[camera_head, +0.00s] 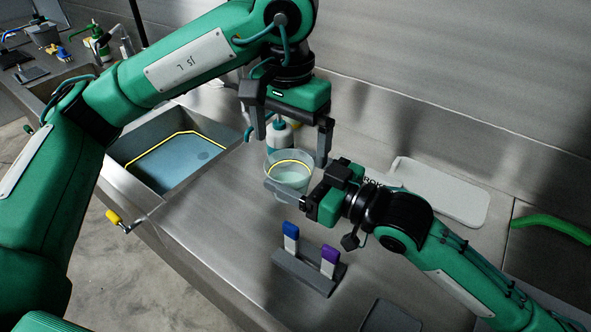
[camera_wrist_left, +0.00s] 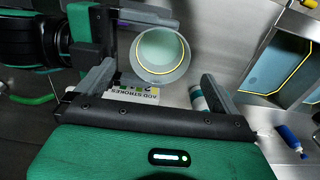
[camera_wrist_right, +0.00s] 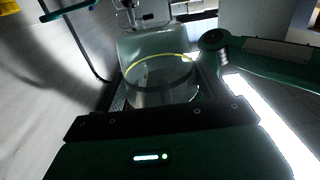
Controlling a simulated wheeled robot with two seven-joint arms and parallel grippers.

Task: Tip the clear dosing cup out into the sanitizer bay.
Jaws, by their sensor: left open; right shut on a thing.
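The clear dosing cup (camera_head: 291,165) has a yellow line around its wall and looks roughly upright, with pale contents inside. My right gripper (camera_head: 284,194) is shut on it from the front right. The cup also shows in the left wrist view (camera_wrist_left: 150,70) and the right wrist view (camera_wrist_right: 160,92). My left gripper (camera_head: 291,148) is open and empty, just above and behind the cup, fingers pointing down. The sanitizer bay (camera_head: 175,124) is a sunken steel basin left of the cup, with blue liquid and a yellow line. It also shows in the left wrist view (camera_wrist_left: 290,50).
A white bottle with teal parts (camera_head: 280,137) stands behind the cup, partly hidden by my left gripper. A grey holder (camera_head: 305,273) with blue-topped and purple-topped pieces stands in front. A pale board (camera_head: 450,193) lies at the right. Counter between cup and bay is clear.

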